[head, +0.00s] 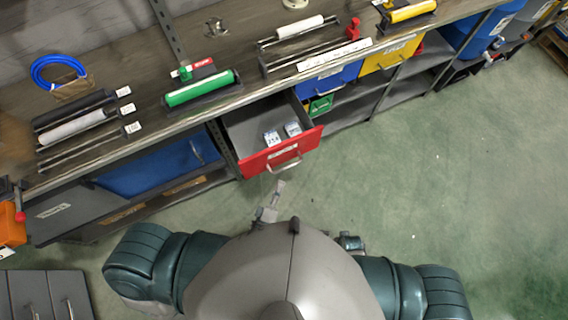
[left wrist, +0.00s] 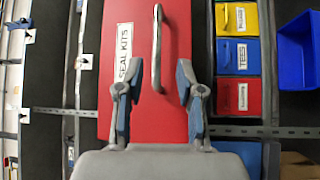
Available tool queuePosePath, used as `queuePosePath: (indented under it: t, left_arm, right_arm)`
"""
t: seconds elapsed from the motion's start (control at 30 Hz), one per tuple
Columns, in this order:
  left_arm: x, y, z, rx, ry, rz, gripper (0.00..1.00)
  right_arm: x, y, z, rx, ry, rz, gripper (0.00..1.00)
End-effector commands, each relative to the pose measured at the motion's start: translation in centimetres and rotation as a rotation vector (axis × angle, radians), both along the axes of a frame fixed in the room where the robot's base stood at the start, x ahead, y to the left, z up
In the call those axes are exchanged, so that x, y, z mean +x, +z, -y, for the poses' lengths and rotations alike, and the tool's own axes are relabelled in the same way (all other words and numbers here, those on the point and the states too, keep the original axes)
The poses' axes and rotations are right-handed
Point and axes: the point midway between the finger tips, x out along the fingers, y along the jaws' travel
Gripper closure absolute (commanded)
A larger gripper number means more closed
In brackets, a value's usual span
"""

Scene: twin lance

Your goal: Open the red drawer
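The red drawer (head: 281,152) stands pulled out of the workbench, its inside showing two small white-labelled boxes (head: 281,135). Its front has a metal handle (head: 284,163). In the left wrist view the red front (left wrist: 112,30) fills the middle, with a "SEAL KITS" label and the upright handle (left wrist: 157,40). My left gripper (head: 279,188) is just in front of the drawer, near the handle. In the left wrist view its fingers (left wrist: 158,78) are spread, one on each side of the handle's near end, with no visible grip. My right gripper cannot be made out.
The workbench (head: 150,90) holds rollers and rods above. A blue drawer (head: 160,170) is left of the red one; blue and yellow bins (head: 392,52) are right. A grey drawer cabinet (head: 45,295) stands at lower left. The green floor (head: 430,170) at right is clear.

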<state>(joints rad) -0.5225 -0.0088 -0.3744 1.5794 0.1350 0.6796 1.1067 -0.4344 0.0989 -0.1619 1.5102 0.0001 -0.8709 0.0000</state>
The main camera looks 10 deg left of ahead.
Motion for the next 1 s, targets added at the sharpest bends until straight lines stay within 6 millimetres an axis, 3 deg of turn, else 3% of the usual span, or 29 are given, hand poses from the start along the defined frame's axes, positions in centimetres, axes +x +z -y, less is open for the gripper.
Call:
queuePosePath:
  t: [0.1, 0.3, 0.9, 1.0]
  left_arm:
    - [-2.1, -0.4, -0.4, 0.002, 0.0, -0.003, 0.63]
    - [-3.8, -0.6, -0.8, 0.001, -0.001, -0.001, 0.63]
    - [-3.9, -0.7, -0.8, 0.004, 0.0, -0.002, 0.63]
    - [-3.5, -1.8, -0.8, 0.062, -0.012, -0.039, 0.63]
  right_arm:
    - [0.0, 0.0, 0.0, 0.0, 0.0, 0.0, 0.6]
    - [0.0, 0.0, 0.0, -0.001, 0.0, 0.0, 0.6]
    - [0.1, 0.0, 0.1, -0.001, 0.0, 0.001, 0.6]
    - [0.1, 0.0, 0.1, -0.002, 0.0, 0.002, 0.6]
